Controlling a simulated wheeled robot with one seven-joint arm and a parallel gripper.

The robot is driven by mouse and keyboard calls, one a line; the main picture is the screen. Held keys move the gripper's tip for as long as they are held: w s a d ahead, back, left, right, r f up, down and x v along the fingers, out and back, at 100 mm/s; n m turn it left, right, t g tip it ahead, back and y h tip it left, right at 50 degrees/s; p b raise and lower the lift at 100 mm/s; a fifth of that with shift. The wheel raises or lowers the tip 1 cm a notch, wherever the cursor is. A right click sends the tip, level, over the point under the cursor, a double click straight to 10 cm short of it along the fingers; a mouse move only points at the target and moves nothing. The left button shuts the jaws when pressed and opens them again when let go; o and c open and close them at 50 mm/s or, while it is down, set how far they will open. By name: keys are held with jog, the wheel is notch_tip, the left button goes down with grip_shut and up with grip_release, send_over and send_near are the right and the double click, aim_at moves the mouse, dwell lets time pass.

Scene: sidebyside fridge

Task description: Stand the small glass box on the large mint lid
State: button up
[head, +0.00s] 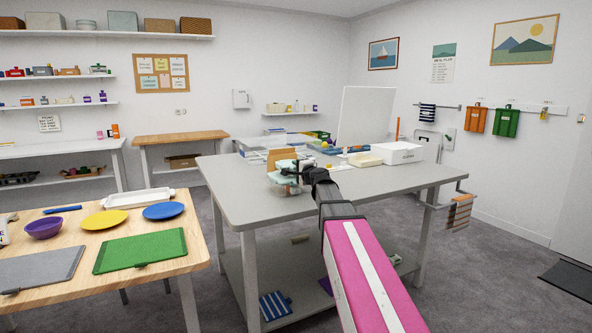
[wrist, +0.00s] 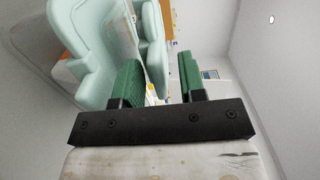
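In the wrist view a large mint lid (wrist: 82,45) fills the upper left. Beside it is a clear glass wall with a second mint rim (wrist: 154,45), seemingly the small glass box; its full outline is cut off. My gripper (wrist: 160,80) has its two green-padded fingers apart. The second rim reaches between them, nearer the left finger, with a gap to the right finger. I cannot tell whether it touches the left finger. In the head view my gripper (head: 293,170) is small and dark.
A brown box (head: 282,157) stands just behind the glass ware. The front of the grey table (head: 250,204) is clear. A wooden table with plates and boards stands left.

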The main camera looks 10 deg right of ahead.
jog(key=v, duration=1.1)
jog(key=shift+s, duration=0.1)
